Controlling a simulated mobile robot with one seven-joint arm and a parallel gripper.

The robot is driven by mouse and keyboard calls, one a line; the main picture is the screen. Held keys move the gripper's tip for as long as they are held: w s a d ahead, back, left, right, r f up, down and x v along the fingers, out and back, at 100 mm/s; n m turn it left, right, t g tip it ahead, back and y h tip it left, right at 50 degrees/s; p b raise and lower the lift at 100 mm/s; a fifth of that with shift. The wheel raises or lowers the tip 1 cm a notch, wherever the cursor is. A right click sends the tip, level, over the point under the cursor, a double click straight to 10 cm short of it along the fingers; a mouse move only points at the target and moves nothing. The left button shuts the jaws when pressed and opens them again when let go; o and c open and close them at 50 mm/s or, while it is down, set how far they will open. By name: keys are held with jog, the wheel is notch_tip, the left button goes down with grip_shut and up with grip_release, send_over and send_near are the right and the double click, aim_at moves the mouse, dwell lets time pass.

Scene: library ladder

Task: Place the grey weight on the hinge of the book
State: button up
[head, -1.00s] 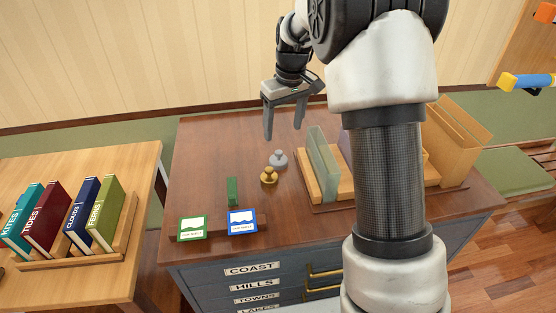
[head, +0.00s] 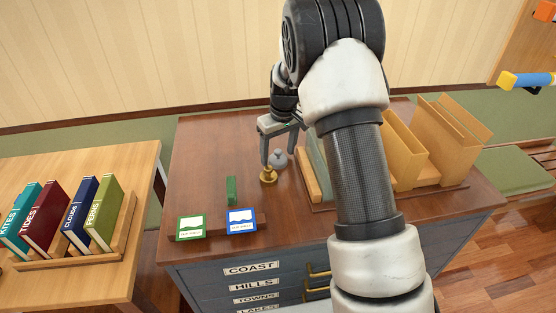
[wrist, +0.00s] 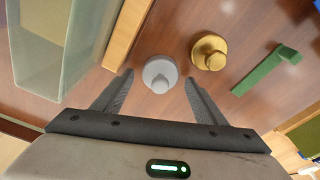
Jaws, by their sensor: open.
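The grey weight (head: 279,158), round with a knob on top, stands on the brown cabinet top beside a brass weight (head: 268,176). My gripper (head: 280,158) is open and pointing down over it. In the wrist view the grey weight (wrist: 160,75) lies between the tips of my open gripper (wrist: 159,78), with nothing held. Part of it is hidden behind a finger in the head view. Several upright books, including a blue one (head: 80,213), stand in a rack on the left table. I cannot make out which book's hinge is meant.
A green L-shaped piece (head: 231,190) and two picture cards, one green-edged (head: 191,227) and one blue-edged (head: 242,221), are on the cabinet's left side. A wooden rack with a translucent panel (wrist: 75,45) and tan folders (head: 405,150) stands close right of the weights.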

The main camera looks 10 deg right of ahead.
aim_at(279, 152)
jog(key=shift+r, duration=0.1)
jog(key=c, duration=1.6)
notch_tip(279, 152, up, 10)
jog(key=shift+p, duration=0.45)
jog(key=s+d+m+p, duration=0.2)
jog(key=s+m+p, duration=0.2)
jog(key=s+p, duration=0.9)
jog(key=shift+h, duration=0.4)
jog(key=shift+s+a+r+b, duration=0.1)
jog(key=shift+s+r+b, duration=0.6)
jog(key=shift+r, duration=0.2)
jog(key=shift+s+a+r+b, duration=0.1)
jog(key=shift+s+r+b, duration=0.55)
jog(key=shift+r, duration=0.25)
jog(key=shift+s+a+r+b, duration=0.1)
jog(key=shift+s+r+b, duration=0.45)
jog(key=shift+r+b, duration=0.3)
